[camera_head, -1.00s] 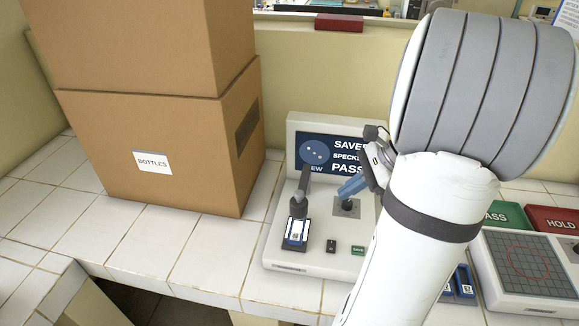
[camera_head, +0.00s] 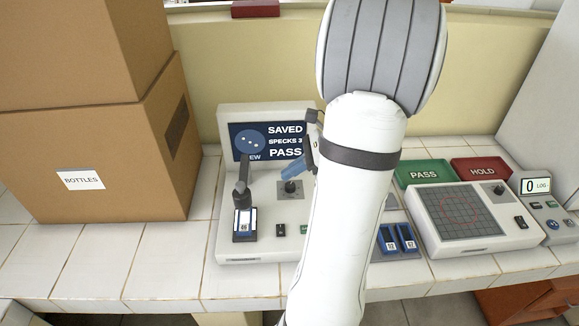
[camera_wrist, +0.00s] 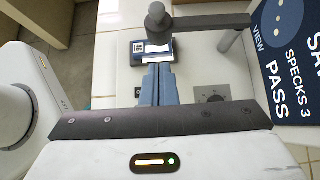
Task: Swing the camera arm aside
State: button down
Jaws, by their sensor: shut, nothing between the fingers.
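The camera arm is a dark grey bar ending in a round head (camera_head: 242,187), on the viewing unit (camera_head: 226,228). In the wrist view the bar (camera_wrist: 212,21) runs across the top, its head above a blue-framed culture piece (camera_wrist: 140,52) with a white label. That piece (camera_head: 245,222) sits at the unit's left front in the head view. My gripper (camera_head: 284,176) has its blue fingers shut and empty, right of the camera arm. In the wrist view the fingers (camera_wrist: 158,68) point toward the labelled piece, just below the camera head; contact cannot be told.
The unit's screen (camera_head: 268,142) reads SAVED, SPECKS 3, PASS. A knob (camera_head: 290,187) stands close by my fingers. Cardboard boxes (camera_head: 120,150) stand left. To the right are a green PASS tray (camera_head: 423,173), a red HOLD tray (camera_head: 481,169), a grid unit (camera_head: 425,215) and blue pieces (camera_head: 388,238).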

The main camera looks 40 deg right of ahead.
aim_at(244, 190)
jog(key=w+a+f, duration=0.1)
jog(key=a, duration=0.1)
jog(key=w+a+f+p, duration=0.1)
jog(key=w+a, duration=0.1)
jog(key=w+a+f, duration=0.1)
jog(key=a, duration=0.1)
jog(key=shift+w+a+f, duration=0.1)
jog(key=shift+w+a, duration=0.05)
jog(key=shift+a, duration=0.15)
jog(key=shift+w+a+p, duration=0.2)
jog(key=shift+a+p, duration=0.05)
jog(key=shift+p, duration=0.05)
